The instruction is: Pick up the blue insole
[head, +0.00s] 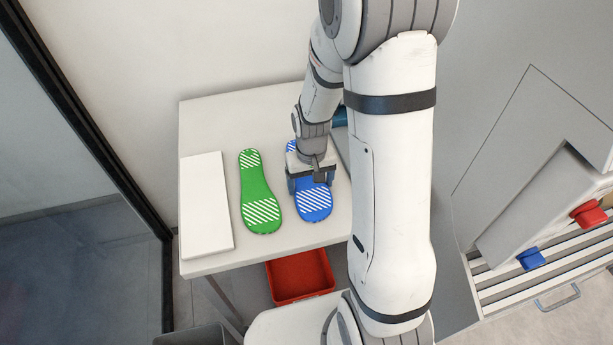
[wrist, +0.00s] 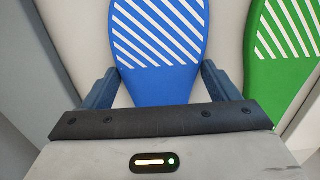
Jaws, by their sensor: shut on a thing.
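The blue insole (head: 314,205), with white stripes at its ends, lies on the white table (head: 215,118), to the right of the green insole. My gripper (head: 311,186) is over the middle of the blue insole, with its fingers along both sides, shut on it. In the wrist view the blue insole (wrist: 158,45) runs between the two dark blue fingers of my gripper (wrist: 160,88). The gripper hides part of the insole in the head view. I cannot tell whether the insole is lifted off the table.
The green insole (head: 259,190) lies close to the left, and also shows in the wrist view (wrist: 280,75). A white block (head: 206,205) lies at the table's left edge. A red bin (head: 300,277) is below the table's front edge. A grey machine (head: 535,215) stands at right.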

